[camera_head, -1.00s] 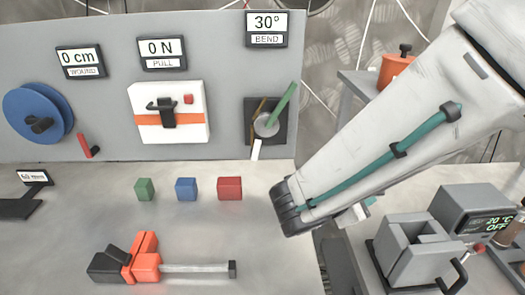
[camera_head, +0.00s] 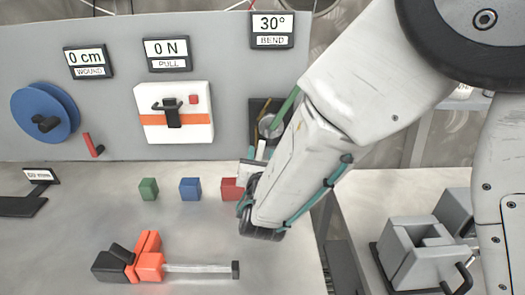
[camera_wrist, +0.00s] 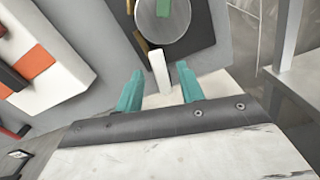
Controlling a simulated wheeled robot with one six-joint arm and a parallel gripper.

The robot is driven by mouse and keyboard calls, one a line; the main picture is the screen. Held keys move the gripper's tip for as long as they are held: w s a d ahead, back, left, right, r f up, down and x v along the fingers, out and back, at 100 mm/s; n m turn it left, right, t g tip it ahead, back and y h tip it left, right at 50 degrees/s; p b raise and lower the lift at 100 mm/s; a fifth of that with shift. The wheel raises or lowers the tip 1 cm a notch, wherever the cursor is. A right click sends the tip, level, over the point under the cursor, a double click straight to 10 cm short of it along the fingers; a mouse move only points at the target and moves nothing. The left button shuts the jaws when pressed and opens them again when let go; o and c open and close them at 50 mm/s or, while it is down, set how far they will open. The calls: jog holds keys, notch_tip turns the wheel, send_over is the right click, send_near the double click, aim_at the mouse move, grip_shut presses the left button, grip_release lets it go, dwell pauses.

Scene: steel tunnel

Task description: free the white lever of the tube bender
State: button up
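The tube bender is a dark plate (camera_head: 256,106) with a grey disc on the upright panel, below a display (camera_head: 272,30) reading 30° BEND. A green bar (camera_head: 285,106) slants up from its disc. The short white lever (camera_head: 261,150) hangs below the disc, partly hidden by my arm. In the wrist view the white lever (camera_wrist: 160,70) points down from the disc (camera_wrist: 162,17), beside a brown piece (camera_wrist: 141,42). My gripper (camera_wrist: 159,85) is open, its teal fingers apart to the left and right of the lever's lower end. I cannot tell contact.
A red cube (camera_head: 229,188) lies close to my gripper, partly hidden by it in the head view. Blue (camera_head: 190,189) and green (camera_head: 148,189) cubes lie farther left. An orange and black tool (camera_head: 148,262) lies in front. A grey vise-like block (camera_head: 418,252) stands right.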

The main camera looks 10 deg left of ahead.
jog(key=shift+w+a, duration=0.2)
jog(key=shift+w, duration=0.8)
grip_shut()
jog(key=shift+s+a+n, duration=0.1)
jog(key=shift+a+n, duration=0.1)
jog(key=shift+n, duration=0.5)
jog(key=shift+a+n, duration=0.15)
jog(key=shift+n, duration=0.55)
grip_release()
jog(key=s+d, duration=0.1)
jog(key=s, duration=0.6)
jog(key=shift+s+d, duration=0.2)
jog(key=shift+s, duration=0.15)
